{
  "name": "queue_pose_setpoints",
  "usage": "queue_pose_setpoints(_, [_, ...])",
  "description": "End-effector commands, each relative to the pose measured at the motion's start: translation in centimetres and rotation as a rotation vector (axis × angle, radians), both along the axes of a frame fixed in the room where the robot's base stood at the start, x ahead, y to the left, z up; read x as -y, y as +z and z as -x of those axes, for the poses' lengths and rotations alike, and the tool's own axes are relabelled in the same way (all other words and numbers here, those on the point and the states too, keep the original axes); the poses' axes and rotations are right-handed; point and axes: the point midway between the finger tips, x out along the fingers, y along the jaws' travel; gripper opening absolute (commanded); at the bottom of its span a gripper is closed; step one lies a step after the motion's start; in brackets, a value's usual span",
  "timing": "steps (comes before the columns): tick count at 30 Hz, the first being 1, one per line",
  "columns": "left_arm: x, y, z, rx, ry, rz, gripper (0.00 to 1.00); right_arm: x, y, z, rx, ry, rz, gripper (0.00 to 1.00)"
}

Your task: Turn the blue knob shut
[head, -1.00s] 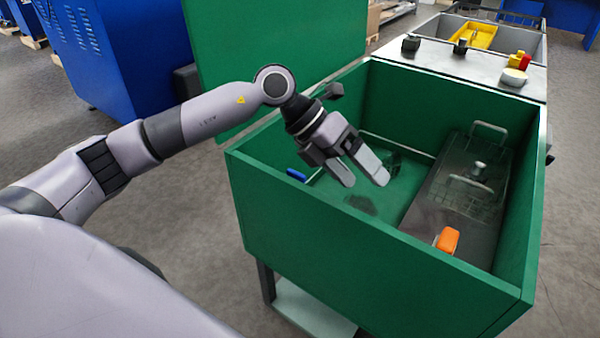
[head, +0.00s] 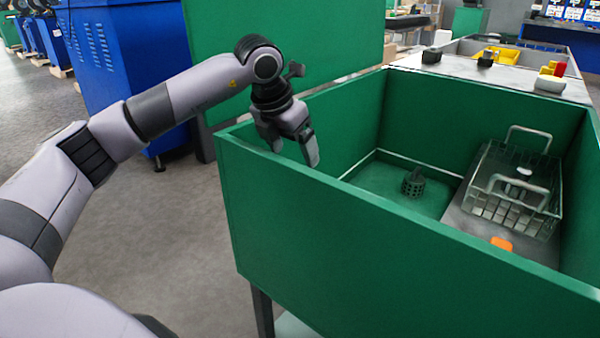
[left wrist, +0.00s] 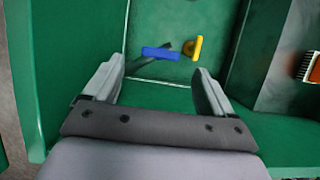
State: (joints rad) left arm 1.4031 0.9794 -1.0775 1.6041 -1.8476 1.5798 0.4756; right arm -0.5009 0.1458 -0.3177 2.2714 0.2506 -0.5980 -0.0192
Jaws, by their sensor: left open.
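The blue knob (left wrist: 160,53) shows in the left wrist view as a short blue bar at the end of a dark stem, near a pale strip inside the green tank. A yellow handle (left wrist: 197,48) stands just right of it. In the head view the knob is hidden. My left gripper (head: 293,152) is open and empty over the tank's left end, pointing down. In the left wrist view the knob lies ahead, between the lines of the two fingers (left wrist: 159,72), apart from both. My right gripper is not in view.
The green tank (head: 370,240) has high walls around the gripper's work area. Inside are a dark strainer (head: 413,184), a wire basket (head: 515,195) and an orange object (head: 501,244). A raised green panel (head: 290,50) stands behind. A bench (head: 470,65) holds small items.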

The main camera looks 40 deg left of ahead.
Motion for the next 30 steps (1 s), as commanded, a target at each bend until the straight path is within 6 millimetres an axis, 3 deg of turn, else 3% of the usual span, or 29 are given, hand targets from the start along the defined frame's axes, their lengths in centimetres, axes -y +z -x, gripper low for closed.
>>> queue_pose_setpoints(3, [0.1,-2.2,-0.7,-0.003,-0.002,0.000,0.85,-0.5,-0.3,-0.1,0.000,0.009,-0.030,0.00])
queue_pose_setpoints(9, [0.2,-4.4,-1.7,-0.001,-0.002,0.001,0.85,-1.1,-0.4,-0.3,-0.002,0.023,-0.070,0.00])
queue_pose_setpoints(20, [0.3,-5.0,-2.0,0.000,-0.003,0.001,0.85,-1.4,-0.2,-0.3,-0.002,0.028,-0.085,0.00])
queue_pose_setpoints(26, [0.3,-5.0,-2.0,0.000,-0.003,0.002,0.29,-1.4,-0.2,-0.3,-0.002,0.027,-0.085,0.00])
queue_pose_setpoints(30, [0.3,-4.9,-2.0,0.000,-0.004,0.002,0.29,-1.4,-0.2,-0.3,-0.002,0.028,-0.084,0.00])
